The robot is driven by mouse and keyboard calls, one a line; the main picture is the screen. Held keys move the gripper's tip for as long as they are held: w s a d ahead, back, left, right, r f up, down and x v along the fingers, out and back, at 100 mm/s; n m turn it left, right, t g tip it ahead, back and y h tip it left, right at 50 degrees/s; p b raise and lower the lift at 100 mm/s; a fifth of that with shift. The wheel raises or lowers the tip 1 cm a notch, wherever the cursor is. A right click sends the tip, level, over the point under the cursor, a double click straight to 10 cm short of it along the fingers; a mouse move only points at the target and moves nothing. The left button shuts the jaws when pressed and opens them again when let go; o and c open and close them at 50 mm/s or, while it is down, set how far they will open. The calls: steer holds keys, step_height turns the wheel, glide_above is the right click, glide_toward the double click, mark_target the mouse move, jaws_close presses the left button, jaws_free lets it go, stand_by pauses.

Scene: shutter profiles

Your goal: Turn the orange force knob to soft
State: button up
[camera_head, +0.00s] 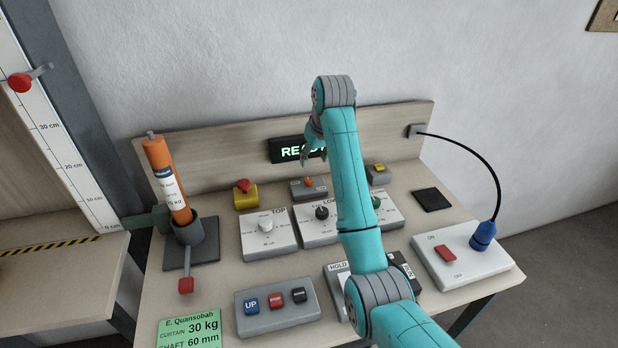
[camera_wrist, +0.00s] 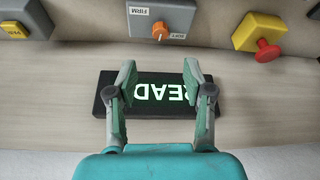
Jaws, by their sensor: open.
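The orange force knob (camera_head: 309,181) sits on a small grey box (camera_head: 301,190) at the back of the table, below the display. In the wrist view the knob (camera_wrist: 159,29) is at the top centre, between the labels FIRM and SOFT, which appear upside down. Its pointer direction is too small to tell. My gripper (camera_head: 313,157) is in front of the display in the head view. In the wrist view my gripper (camera_wrist: 159,75) is open and empty, its fingers apart over the lit display (camera_wrist: 160,93). It is clear of the knob.
A red mushroom button on a yellow box (camera_head: 246,199) stands left of the knob box, and a yellow button box (camera_head: 378,173) right. White dial panels (camera_head: 268,245) lie in front. My arm covers part of the table's middle. An orange cylinder (camera_head: 160,163) stands at left.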

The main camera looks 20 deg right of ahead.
mark_target(309, 179)
steer(key=shift+m, duration=0.6)
steer(key=x, duration=1)
steer(key=shift+a+f, duration=0.1)
steer(key=shift+f, duration=0.2)
steer(key=shift+c, duration=0.2)
jaws_close()
